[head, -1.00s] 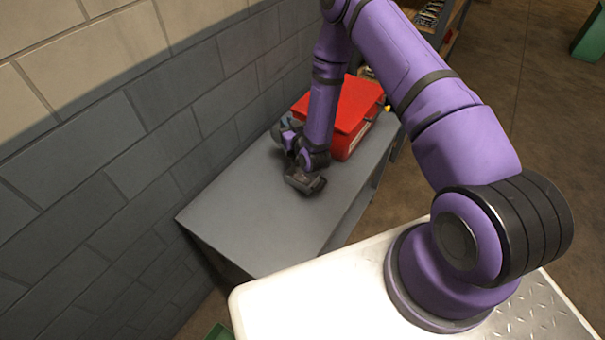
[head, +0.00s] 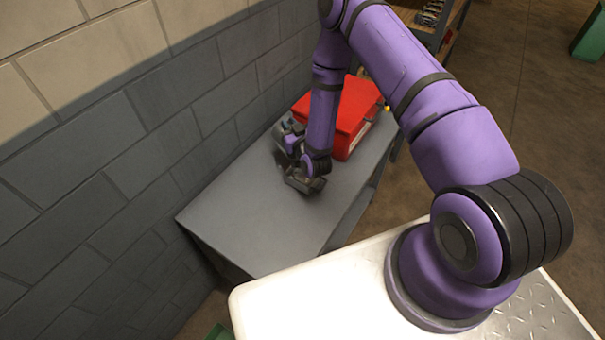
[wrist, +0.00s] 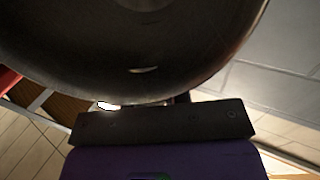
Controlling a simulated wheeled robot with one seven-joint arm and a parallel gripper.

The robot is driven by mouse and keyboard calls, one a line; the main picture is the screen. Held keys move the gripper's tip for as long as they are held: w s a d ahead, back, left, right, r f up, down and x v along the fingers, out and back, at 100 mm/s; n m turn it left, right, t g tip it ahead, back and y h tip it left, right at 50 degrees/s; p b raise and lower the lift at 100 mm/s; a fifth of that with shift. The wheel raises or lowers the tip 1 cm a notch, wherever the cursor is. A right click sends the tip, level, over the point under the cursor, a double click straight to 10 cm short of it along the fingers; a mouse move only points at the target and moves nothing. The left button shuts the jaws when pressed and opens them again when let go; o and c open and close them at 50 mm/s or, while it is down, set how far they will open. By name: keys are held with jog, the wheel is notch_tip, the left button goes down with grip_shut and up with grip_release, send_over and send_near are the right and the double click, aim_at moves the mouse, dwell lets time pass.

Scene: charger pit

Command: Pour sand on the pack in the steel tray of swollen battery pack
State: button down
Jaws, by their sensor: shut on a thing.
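In the head view my gripper (head: 289,140) is low over the far part of the grey bench, close to the left side of the red box, and is partly hidden by my own wrist. In the wrist view a large dark, rounded metal vessel (wrist: 140,50) fills the top, right in front of the dark gripper body (wrist: 160,122). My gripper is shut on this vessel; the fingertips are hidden. I see its curved wall and a small bright glint, but cannot tell what is in it. No sand, steel tray or battery pack can be made out in either view.
The grey bench (head: 250,220) stands against a block wall (head: 110,130), with its near part bare. A red box (head: 352,110) sits at its far end. Shelving (head: 440,20) stands behind it, and a green object (head: 590,35) is at the far right.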

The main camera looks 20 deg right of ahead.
jog(key=shift+s+d+t, duration=0.1)
jog(key=shift+s+t, duration=0.5)
jog(key=shift+s, duration=0.05)
dwell(0.5)
jog(key=shift+s+d+r+t, duration=0.1)
jog(key=shift+s+r+t, duration=0.1)
jog(key=shift+s+t, duration=0.25)
dwell(0.3)
jog(key=shift+s+d+f, duration=0.15)
jog(key=shift+s+f, duration=0.1)
jog(key=shift+f, duration=0.05)
jog(key=shift+s, duration=0.1)
jog(key=shift+a+r, duration=0.1)
jog(key=shift+a, duration=0.25)
jog(key=shift+d, duration=0.15)
jog(key=shift+s+r+t, duration=0.15)
jog(key=shift+r+t, duration=0.2)
jog(key=shift+r, duration=0.1)
dwell(0.7)
jog(key=shift+s+d+r+t, duration=0.1)
jog(key=shift+s+r+t, duration=0.05)
jog(key=shift+s+t, duration=0.2)
dwell(1.0)
